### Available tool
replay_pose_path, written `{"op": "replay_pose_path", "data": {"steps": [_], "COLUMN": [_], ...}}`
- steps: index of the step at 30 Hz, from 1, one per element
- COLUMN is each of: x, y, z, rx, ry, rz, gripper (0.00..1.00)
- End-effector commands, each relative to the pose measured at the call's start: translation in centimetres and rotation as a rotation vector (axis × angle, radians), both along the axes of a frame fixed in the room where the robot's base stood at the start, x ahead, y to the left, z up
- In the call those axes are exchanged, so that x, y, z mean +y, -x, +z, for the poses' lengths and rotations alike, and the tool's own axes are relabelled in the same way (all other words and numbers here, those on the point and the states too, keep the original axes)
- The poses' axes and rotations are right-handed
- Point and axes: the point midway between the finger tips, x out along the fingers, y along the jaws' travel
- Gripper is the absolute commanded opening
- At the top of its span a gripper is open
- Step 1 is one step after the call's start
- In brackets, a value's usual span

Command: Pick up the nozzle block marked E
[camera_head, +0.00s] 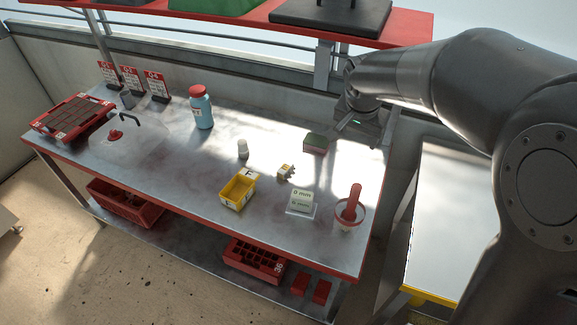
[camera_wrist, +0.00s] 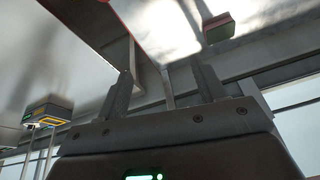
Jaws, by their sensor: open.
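A small pale block with dark and yellowish parts (camera_head: 286,171) sits on the metal bench right of the yellow bin; it may be the nozzle block, but its letter is too small to read. A yellow bin (camera_head: 238,190) left of it carries white labels with dark letters. My gripper (camera_head: 362,122) is over the bench's back right corner, well behind and right of the small block. In the wrist view my gripper (camera_wrist: 162,82) has its two fingers apart with nothing between them. The small block cannot be made out in the wrist view.
A green-topped red box (camera_head: 315,143) stands between my gripper and the small block; it also shows in the wrist view (camera_wrist: 218,30). A scale (camera_head: 301,202), a cup with a red scoop (camera_head: 350,207) and a white bottle (camera_head: 243,149) stand nearby. A red shelf (camera_head: 400,27) hangs above.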

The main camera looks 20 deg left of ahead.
Motion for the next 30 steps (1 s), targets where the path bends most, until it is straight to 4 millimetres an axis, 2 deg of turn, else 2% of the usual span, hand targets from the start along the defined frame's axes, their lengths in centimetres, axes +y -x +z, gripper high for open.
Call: {"op": "replay_pose_path", "data": {"steps": [1,7,12,15,18,21,26,30], "x": [2.1,9.8,16.1,19.1,21.1,22.0,22.3,22.1], "y": [-0.6,-2.3,-2.5,-2.2,-1.9,-1.7,-2.0,-2.7], "z": [-1.4,-6.4,-11.1,-13.4,-15.0,-16.0,-17.1,-19.0], "rx": [0.005,0.000,-0.015,-0.027,-0.037,-0.041,-0.043,-0.042], "ry": [0.009,0.032,0.052,0.058,0.062,0.065,0.066,0.066], "rz": [0.003,-0.014,-0.021,-0.024,-0.025,-0.026,-0.030,-0.029], "gripper": [0.64,0.64,0.64,0.64,0.64,0.64,0.64,0.64]}}
